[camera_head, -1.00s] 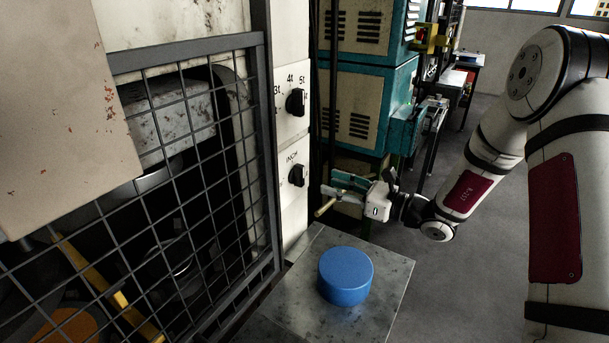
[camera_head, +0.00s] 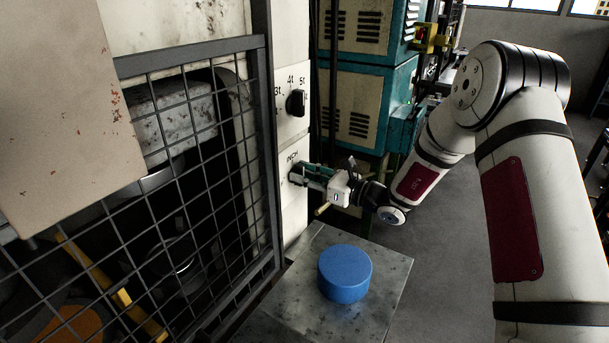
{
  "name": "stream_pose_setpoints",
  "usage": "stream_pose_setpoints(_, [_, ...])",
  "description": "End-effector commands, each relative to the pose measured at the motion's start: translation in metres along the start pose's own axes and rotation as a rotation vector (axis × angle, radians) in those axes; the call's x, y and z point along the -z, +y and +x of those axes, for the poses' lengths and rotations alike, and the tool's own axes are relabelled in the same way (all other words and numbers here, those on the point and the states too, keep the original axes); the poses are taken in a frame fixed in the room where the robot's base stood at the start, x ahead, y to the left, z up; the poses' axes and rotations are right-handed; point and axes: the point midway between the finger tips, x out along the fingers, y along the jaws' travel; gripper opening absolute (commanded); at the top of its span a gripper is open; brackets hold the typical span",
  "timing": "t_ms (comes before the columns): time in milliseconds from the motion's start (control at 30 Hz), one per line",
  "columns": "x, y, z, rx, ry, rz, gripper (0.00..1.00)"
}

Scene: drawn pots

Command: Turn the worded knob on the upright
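The upright (camera_head: 291,222) is a pale vertical panel beside the mesh guard. Its lower black knob (camera_head: 293,172), under the word "INCH", is mostly hidden behind my gripper's fingers.
A blue round block (camera_head: 345,273) sits on a grey metal table (camera_head: 385,316) below my gripper. A dark mesh guard (camera_head: 190,190) stands left of the upright. Teal cabinets (camera_head: 365,100) stand behind the arm. Grey floor is open at the right.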

Motion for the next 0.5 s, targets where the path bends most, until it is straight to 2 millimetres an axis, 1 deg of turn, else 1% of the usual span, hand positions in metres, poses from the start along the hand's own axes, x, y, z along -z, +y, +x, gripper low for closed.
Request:
stream_pose_setpoints(33, [-0.0001,0.0000,-0.0002,0.000,0.000,0.000,0.09])
stream_pose_setpoints(67, [-0.0001,0.0000,-0.0002,0.000,0.000,0.000,0.03])
stream_pose_setpoints(100, [-0.0001,0.0000,-0.0002,0.000,0.000,0.000,0.00])
stream_pose_setpoints(367, [-0.0002,-0.0002,-0.0004,0.000,0.000,0.008,0.00])
stream_pose_setpoints(500, [-0.0003,-0.0009,-0.0005,0.001,-0.002,0.042,0.00])
